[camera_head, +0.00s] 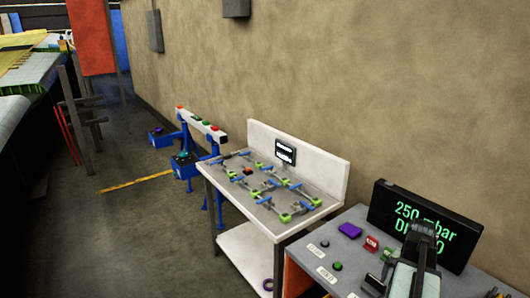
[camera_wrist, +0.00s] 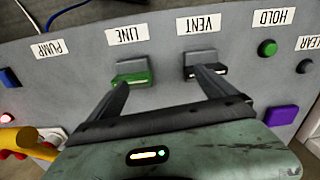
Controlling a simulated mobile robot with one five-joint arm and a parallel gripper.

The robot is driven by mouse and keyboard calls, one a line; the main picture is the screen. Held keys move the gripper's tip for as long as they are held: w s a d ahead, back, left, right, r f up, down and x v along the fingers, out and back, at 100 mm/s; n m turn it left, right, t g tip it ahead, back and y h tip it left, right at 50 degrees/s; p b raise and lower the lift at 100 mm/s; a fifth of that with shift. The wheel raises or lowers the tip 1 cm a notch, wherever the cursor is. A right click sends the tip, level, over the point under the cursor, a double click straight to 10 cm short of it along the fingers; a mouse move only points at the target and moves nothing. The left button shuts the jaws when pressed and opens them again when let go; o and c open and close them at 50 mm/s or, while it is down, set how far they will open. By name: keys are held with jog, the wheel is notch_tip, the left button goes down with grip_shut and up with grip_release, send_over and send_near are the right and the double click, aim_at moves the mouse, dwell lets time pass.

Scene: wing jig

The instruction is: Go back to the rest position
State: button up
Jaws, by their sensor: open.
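My gripper (camera_wrist: 170,82) is open in the wrist view, its two dark fingers spread with nothing between them. It hangs over a grey control panel (camera_wrist: 170,63) whose labels appear upside down. The left fingertip overlaps a green-fronted block (camera_wrist: 132,71) by the LINE label. The right fingertip overlaps a black-fronted block (camera_wrist: 197,59) by the VENT label. I cannot tell whether the fingers touch them. In the head view, part of my arm shows at the lower right, in front of the display, over the same panel (camera_head: 353,262).
A black display (camera_head: 426,222) reading "250 mbar" stands behind the panel; my arm covers part of it. A white bench (camera_head: 236,190) with a jig of blue and green parts stands left of it. Blue stands (camera_head: 186,160) are farther back.

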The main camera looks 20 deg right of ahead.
jog(key=w+a+f+n+b, duration=0.1)
jog(key=w+a+f+n, duration=0.15)
jog(key=w+a, duration=0.9)
jog(key=w+a+f+n+b, duration=0.1)
jog(key=a+n, duration=0.4)
jog(key=a, duration=1.2)
jog(key=w+a+f+n+b, duration=0.1)
jog(key=w+a+n, duration=0.3)
jog(key=a, duration=1.3)
jog(key=shift+a+f+n+b, duration=0.15)
jog(key=shift+a+n+b, duration=0.15)
jog(key=shift+n+b, duration=0.5)
